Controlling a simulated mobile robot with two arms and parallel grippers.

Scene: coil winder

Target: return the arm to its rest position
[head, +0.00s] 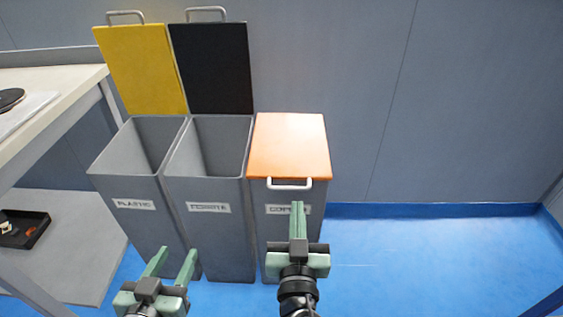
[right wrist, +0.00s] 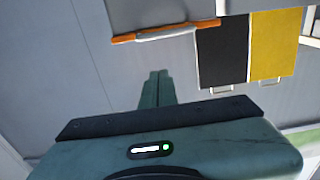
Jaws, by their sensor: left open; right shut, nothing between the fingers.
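My right gripper (head: 298,222) is shut and empty in the head view. It is in front of the copper bin (head: 285,235), below the handle of its closed orange lid (head: 290,140); I cannot tell whether it touches the bin. In the right wrist view its fingers (right wrist: 158,88) are together, with the orange lid's edge (right wrist: 170,30) beyond them. My left gripper (head: 172,264) is open and empty, low in the head view, in front of the plastic bin (head: 115,190) and the middle bin (head: 210,225).
The yellow lid (head: 140,68) and black lid (head: 212,66) stand raised against the wall. A table (head: 60,95) with a lower shelf (head: 75,230) is at the left. The blue floor (head: 430,260) to the right is clear.

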